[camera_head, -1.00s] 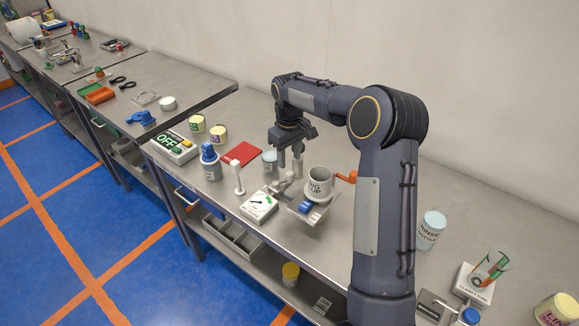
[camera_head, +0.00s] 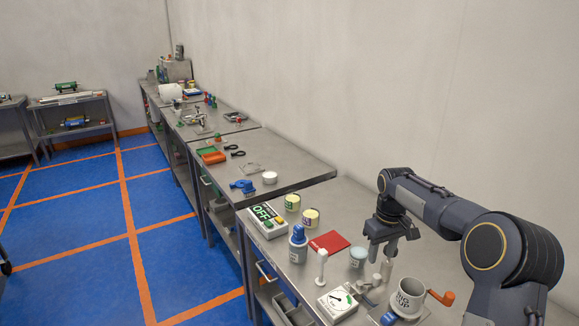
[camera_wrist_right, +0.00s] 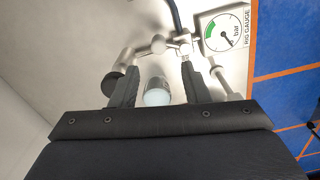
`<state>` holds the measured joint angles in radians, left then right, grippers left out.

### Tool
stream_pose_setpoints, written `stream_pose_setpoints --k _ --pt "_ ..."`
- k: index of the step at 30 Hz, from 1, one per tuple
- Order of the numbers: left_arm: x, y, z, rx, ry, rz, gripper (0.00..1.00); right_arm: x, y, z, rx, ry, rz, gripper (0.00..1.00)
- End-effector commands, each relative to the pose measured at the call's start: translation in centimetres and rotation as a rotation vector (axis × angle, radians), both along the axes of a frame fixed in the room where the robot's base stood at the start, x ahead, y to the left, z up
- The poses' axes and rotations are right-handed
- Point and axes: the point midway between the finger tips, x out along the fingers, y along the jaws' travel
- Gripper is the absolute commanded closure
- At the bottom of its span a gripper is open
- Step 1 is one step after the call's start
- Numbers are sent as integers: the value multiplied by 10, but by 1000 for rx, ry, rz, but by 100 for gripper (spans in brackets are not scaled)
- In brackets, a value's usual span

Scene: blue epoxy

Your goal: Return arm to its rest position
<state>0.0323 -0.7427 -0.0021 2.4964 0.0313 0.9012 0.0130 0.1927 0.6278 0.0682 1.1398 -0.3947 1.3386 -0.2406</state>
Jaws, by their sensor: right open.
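My right arm comes in from the right in the head view. Its gripper (camera_head: 384,246) points down over the bench, above and behind the grey rig cup (camera_head: 409,296). In the right wrist view the two dark fingers of this gripper (camera_wrist_right: 157,80) stand apart. A pale blue-and-white jar (camera_wrist_right: 157,92) shows between them, seemingly beyond the fingers and not held. It also shows in the head view (camera_head: 358,258), left of the gripper. A metal fitting (camera_wrist_right: 160,45) lies just past the fingertips. My left gripper is out of sight.
The rig gauge (camera_head: 337,302), a white post (camera_head: 321,267), a blue-capped bottle (camera_head: 298,244) and a red flat item (camera_head: 329,241) crowd the bench near the gripper. An orange handle (camera_head: 441,297) sits beside the cup. The wall is behind; open blue floor (camera_head: 85,250) lies left.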

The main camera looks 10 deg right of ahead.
Motion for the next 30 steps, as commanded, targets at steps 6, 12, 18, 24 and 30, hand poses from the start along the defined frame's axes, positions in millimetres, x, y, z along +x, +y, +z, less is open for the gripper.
stream_pose_setpoints --k 6,12,18,24,30 --pt "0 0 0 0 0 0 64 -49 17 49 45 -88 -35 58" --pt "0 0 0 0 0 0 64 -139 49 88 138 -210 -111 58" --pt "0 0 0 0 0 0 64 -232 89 88 252 -322 -202 58" --pt "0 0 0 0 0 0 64 -299 123 62 358 -402 -284 58" --pt "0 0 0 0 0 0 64 -323 140 44 407 -433 -322 58"
